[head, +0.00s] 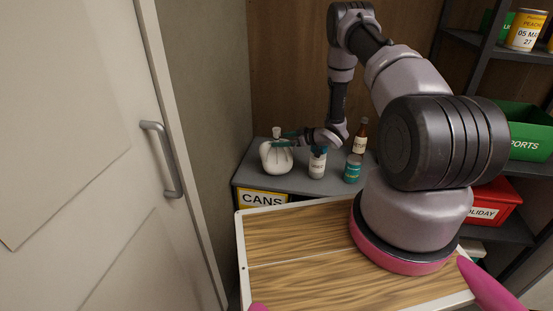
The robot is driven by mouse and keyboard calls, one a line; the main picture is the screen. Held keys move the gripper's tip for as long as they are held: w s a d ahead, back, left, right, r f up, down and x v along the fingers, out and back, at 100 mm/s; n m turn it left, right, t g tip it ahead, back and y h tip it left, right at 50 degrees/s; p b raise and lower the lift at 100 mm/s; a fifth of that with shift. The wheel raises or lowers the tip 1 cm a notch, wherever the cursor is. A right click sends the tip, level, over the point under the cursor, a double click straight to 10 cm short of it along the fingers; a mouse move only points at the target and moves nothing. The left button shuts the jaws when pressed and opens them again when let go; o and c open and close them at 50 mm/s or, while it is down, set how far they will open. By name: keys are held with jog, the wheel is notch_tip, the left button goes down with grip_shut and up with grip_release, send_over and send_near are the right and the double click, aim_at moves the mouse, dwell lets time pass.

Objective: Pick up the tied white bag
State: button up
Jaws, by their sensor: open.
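The tied white bag (276,160) is small and round with a knotted top. It stands upright at the left end of a grey shelf. My gripper (284,140) is open and reaches in from the right at the height of the bag's neck. Its fingers show at the neck, just below the knot. From this view I cannot tell whether both fingers lie around the neck or whether they touch it.
Right of the bag on the grey shelf (248,177) stand a white bottle (317,164), a teal-labelled can (352,171) and a brown bottle (360,142). A "CANS" label (262,198) is on the front edge. A door (75,150) with a handle is at left.

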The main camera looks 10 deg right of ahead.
aim_at(279, 140)
jog(key=x, duration=0.3)
jog(key=shift+w+a+f, duration=0.15)
jog(key=shift+a, duration=0.05)
